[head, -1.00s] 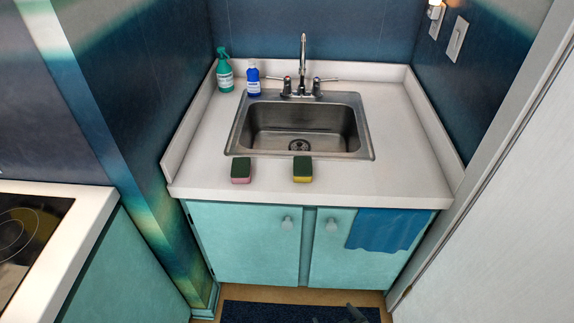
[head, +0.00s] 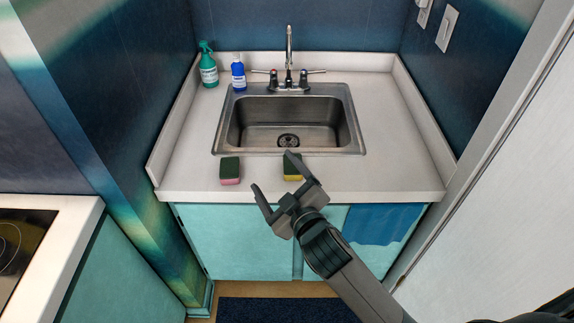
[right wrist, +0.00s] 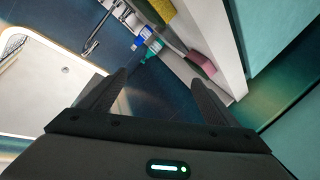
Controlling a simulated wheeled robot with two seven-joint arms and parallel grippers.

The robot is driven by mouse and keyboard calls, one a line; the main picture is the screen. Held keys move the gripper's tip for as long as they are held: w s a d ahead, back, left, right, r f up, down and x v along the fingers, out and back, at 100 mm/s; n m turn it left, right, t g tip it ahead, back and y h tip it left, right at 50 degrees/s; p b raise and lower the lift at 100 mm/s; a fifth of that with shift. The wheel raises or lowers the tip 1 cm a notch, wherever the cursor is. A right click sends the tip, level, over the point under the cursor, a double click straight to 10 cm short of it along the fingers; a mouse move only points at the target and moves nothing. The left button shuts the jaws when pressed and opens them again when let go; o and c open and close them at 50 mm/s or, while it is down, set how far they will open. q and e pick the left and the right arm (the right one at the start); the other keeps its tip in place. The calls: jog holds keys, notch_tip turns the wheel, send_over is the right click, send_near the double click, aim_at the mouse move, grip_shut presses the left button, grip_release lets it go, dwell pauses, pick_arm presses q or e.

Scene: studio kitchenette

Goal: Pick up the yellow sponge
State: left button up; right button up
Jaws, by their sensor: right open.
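The yellow sponge (head: 291,172), with a dark green top, lies on the white counter in front of the sink. My right gripper (head: 272,173) is open and empty, near the counter's front edge in the head view. One finger partly covers the yellow sponge there. In the right wrist view, the yellow sponge (right wrist: 163,9) is at the top, cut by the frame edge, beyond the open fingers (right wrist: 159,90). A pink sponge (head: 230,171) with a green top lies left of the yellow one; it also shows in the right wrist view (right wrist: 201,62). My left gripper is not in view.
The steel sink (head: 290,122) and faucet (head: 289,75) are behind the sponges. A green spray bottle (head: 208,66) and a blue bottle (head: 238,74) stand at the back left. A blue towel (head: 382,224) hangs on the cabinet front. The counter's right side is clear.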

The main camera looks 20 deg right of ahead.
jog(key=w+a+r+n+t+y, duration=0.1)
jog(key=w+a+r+n+y, duration=0.1)
jog(key=a+r+n+y, duration=0.5)
jog(key=w+a+r+n+t+y, duration=0.1)
jog(key=a+r+n+y, duration=0.4)
jog(key=r, duration=0.5)
jog(key=s+a+r+n+g+y, duration=0.4)
jog(key=a+n+g+y, duration=0.4)
jog(key=n, duration=0.5)
jog(key=n+g+h, duration=1)
jog(key=n+h, duration=0.7)
jog(key=h, duration=0.6)
send_over(288, 162)
notch_tip(288, 162, down, 9)
pick_arm(q)
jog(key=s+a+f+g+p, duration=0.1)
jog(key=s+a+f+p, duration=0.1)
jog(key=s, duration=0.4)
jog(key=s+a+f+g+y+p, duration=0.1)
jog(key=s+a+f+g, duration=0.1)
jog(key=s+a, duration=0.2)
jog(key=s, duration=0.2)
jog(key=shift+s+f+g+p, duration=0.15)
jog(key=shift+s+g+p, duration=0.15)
jog(key=shift+p, duration=0.1)
pick_arm(e)
notch_tip(288, 162, down, 12)
jog(key=shift+r, duration=0.1)
